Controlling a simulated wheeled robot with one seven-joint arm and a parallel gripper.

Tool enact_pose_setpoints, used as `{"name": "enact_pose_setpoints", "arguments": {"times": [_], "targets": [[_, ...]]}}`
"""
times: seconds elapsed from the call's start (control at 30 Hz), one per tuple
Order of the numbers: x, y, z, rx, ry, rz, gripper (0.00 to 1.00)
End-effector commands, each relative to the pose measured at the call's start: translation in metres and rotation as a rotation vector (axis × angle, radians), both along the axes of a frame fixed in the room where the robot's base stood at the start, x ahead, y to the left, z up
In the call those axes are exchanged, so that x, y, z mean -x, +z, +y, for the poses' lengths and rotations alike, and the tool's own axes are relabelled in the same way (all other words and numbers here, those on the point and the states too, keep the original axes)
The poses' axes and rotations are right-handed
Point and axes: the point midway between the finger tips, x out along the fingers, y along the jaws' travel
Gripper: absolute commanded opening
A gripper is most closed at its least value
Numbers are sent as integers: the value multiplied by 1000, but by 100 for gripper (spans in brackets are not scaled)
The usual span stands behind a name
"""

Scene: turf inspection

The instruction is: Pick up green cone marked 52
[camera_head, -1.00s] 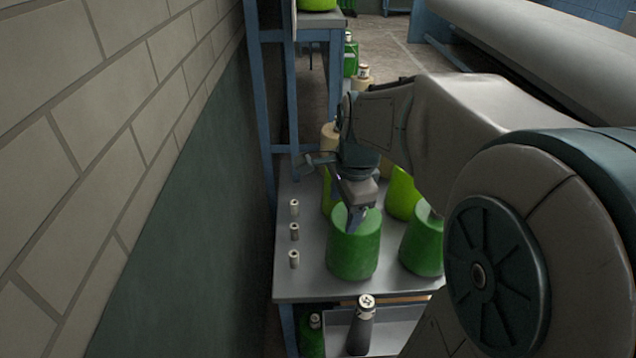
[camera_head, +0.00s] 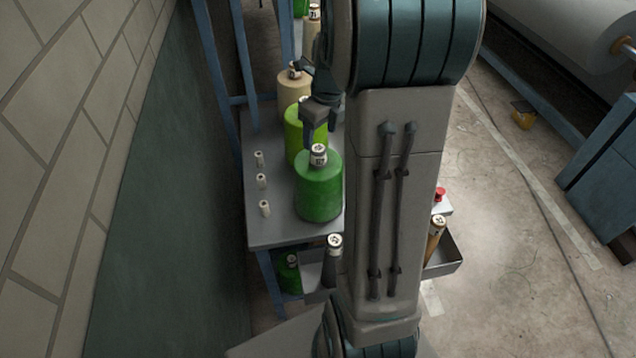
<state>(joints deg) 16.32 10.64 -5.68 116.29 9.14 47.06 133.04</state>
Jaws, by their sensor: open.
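A dark green cone (camera_head: 319,190) stands upright on the grey table, near its front edge. A pale tube end (camera_head: 318,154) with dark print rises from its top; I cannot read the marking for sure. My gripper (camera_head: 317,142) is open, with its fingers pointing down close above and behind that tube end. It holds nothing, and I cannot tell whether a finger touches the tube. A lime green cone (camera_head: 296,135) stands just behind, partly hidden by my gripper. My arm hides the right side of the table.
Several small white spools (camera_head: 263,207) line the left of the grey table (camera_head: 270,233). A beige cone (camera_head: 291,88) stands farther back. A tray (camera_head: 446,257) below holds dark and brown bobbins. A wall (camera_head: 75,120) runs close on the left; open floor (camera_head: 500,240) lies right.

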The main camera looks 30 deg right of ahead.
Motion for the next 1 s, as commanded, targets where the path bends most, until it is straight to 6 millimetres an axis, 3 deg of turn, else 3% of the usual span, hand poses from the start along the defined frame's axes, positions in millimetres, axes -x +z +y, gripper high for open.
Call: {"name": "enact_pose_setpoints", "arguments": {"times": [0.63, 0.97, 1.0], "targets": [[-10, -67, 1, -1, 0, 3, 64], [-11, -74, 1, 0, 2, -1, 64], [-11, -74, 1, 0, 2, -1, 56]]}}
